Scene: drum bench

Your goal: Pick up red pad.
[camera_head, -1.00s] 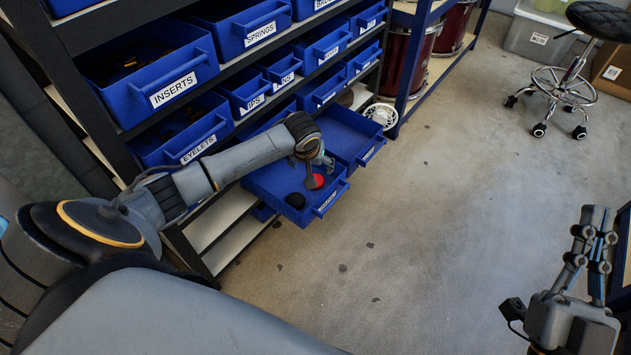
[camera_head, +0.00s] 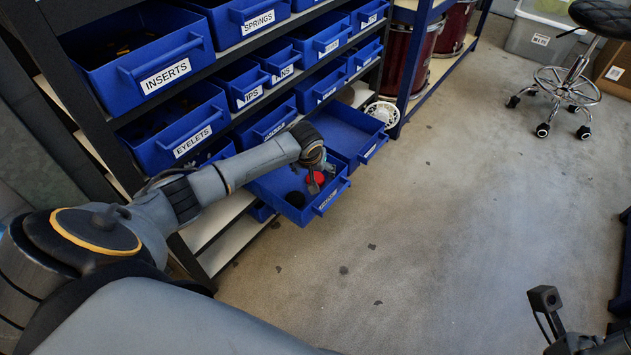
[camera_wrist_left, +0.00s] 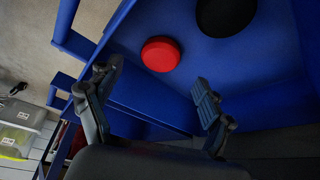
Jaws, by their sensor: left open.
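The red pad (camera_head: 316,178) lies in an open blue drawer (camera_head: 262,188) low on the shelf rack. A black round pad (camera_head: 295,199) lies beside it. My left gripper (camera_head: 319,181) is over the drawer, close to the red pad and partly in front of it. In the left wrist view the red pad (camera_wrist_left: 161,54) shows whole, beyond the open fingers (camera_wrist_left: 155,93) and apart from them. The black pad (camera_wrist_left: 226,12) is at the top edge there. Nothing is between the fingers. Only part of my right arm (camera_head: 575,340) shows at the lower right; its fingers are out of view.
A second open blue drawer (camera_head: 345,135) is just behind. Labelled blue bins (camera_head: 150,62) fill the rack above. A white reel (camera_head: 382,113) and red drums (camera_head: 416,60) stand at the back. A wheeled stool (camera_head: 566,87) is at the right. The middle floor is clear.

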